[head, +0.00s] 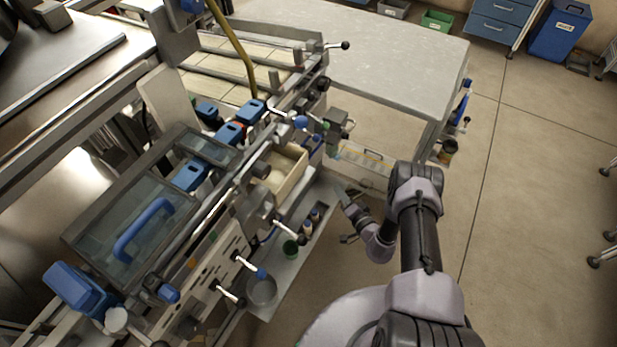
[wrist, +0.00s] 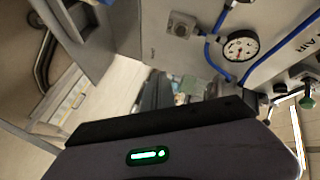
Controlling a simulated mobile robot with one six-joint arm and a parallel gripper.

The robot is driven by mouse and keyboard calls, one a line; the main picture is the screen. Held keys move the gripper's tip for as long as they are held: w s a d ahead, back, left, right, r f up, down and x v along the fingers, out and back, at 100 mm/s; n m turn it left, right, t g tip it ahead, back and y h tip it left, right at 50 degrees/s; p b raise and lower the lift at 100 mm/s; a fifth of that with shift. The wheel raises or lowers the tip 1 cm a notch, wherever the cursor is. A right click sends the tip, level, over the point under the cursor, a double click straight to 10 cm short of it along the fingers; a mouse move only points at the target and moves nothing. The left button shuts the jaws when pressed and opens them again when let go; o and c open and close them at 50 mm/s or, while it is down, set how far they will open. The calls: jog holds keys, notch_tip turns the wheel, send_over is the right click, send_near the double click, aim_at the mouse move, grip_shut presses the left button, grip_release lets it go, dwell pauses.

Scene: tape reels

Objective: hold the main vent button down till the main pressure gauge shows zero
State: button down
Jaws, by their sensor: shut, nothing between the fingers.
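In the wrist view a round white pressure gauge (wrist: 240,46) with a black rim is on a grey panel. It has a red mark or needle near its centre, and its reading is too small to tell. A square metal plate with a round button-like centre (wrist: 182,27) is to its left on the same panel; I cannot read its label. My gripper (head: 351,208) is small in the head view, right of the machine's front side. Its dark housing with a green light fills the lower wrist view. It is shut and empty, apart from the plate and gauge.
Blue air tubes (wrist: 213,55) run beside the gauge. A dark knob (wrist: 306,102) sits at the right. In the head view, the machine's levers (head: 262,272) and lower shelf (head: 282,272) are left of my arm. A grey table (head: 400,45) stands behind; open floor (head: 540,190) lies right.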

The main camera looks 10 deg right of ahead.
jog(key=w+a+b, duration=0.2)
jog(key=w+a, duration=0.3)
jog(key=a, duration=0.1)
jog(key=shift+a, duration=0.35)
jog(key=shift+a, duration=0.1)
dwell(1.7)
jog(key=shift+w+a, duration=0.2)
